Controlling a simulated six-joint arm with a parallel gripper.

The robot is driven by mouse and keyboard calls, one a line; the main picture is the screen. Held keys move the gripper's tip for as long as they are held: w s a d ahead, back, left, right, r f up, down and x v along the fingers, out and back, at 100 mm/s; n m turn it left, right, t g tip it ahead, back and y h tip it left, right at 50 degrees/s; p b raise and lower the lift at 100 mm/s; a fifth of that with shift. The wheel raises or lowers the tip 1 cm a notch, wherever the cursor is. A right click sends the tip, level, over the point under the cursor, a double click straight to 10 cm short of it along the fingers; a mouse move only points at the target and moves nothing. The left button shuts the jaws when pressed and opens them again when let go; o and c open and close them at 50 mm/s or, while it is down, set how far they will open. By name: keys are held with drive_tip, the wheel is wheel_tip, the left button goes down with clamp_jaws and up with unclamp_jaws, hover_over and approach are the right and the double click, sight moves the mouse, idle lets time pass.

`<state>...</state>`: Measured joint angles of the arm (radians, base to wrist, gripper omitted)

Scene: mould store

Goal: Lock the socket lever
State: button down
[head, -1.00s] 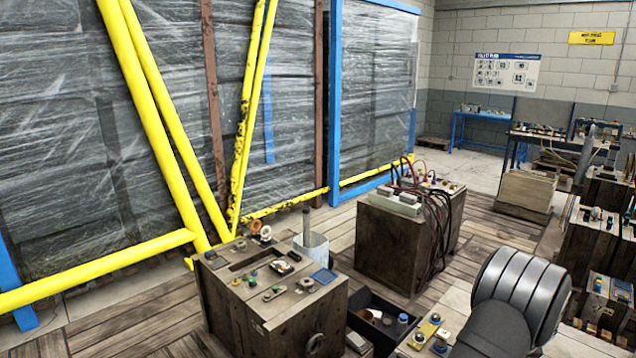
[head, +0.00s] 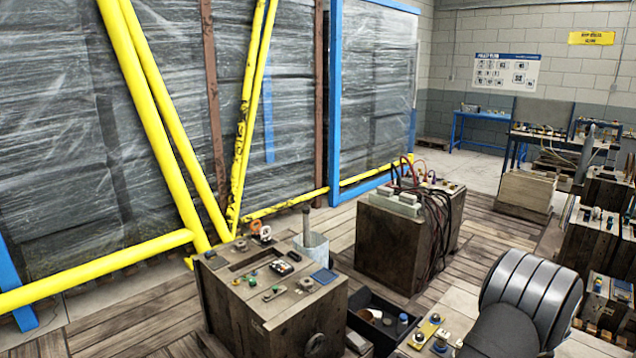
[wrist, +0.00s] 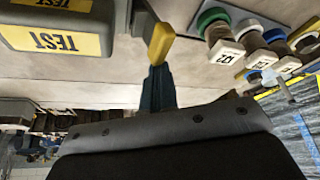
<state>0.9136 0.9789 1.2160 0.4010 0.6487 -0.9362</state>
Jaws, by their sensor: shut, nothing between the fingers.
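My gripper (wrist: 159,72) shows in the wrist view as narrow dark blue fingers, shut and empty. Just beyond their tips is a short yellow bar (wrist: 161,40) beside a grey housing, which looks like the lever. The fingertips overlap its near end in the picture; I cannot tell whether they touch. The grey housing (wrist: 104,47) at upper left carries yellow labels reading TEST, upside down in this view. The socket itself cannot be clearly made out. In the head view only my arm shows, at lower right; the gripper and lever are out of sight there.
Several round knobs with white tags (wrist: 228,50) stand right of the fingers in the wrist view. In the head view, a wooden crate with switches (head: 270,290), a black bin (head: 375,315) and a crate with cables (head: 390,240) stand left of my arm.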

drive_tip(key=shift+s+a+f, duration=0.15)
drive_tip(key=shift+s+f, duration=0.4)
drive_tip(key=shift+s+d+r, duration=0.2)
drive_tip(key=shift+s+d, duration=0.25)
drive_tip(key=shift+d, duration=0.05)
drive_tip(key=shift+s+d, duration=0.1)
drive_tip(key=shift+w+a+r, duration=0.35)
drive_tip(key=shift+w+a, duration=0.1)
drive_tip(key=shift+w, duration=0.1)
drive_tip(key=shift+w+d+r, duration=0.1)
drive_tip(key=shift+d+r, duration=0.05)
drive_tip(key=shift+r, duration=3.65)
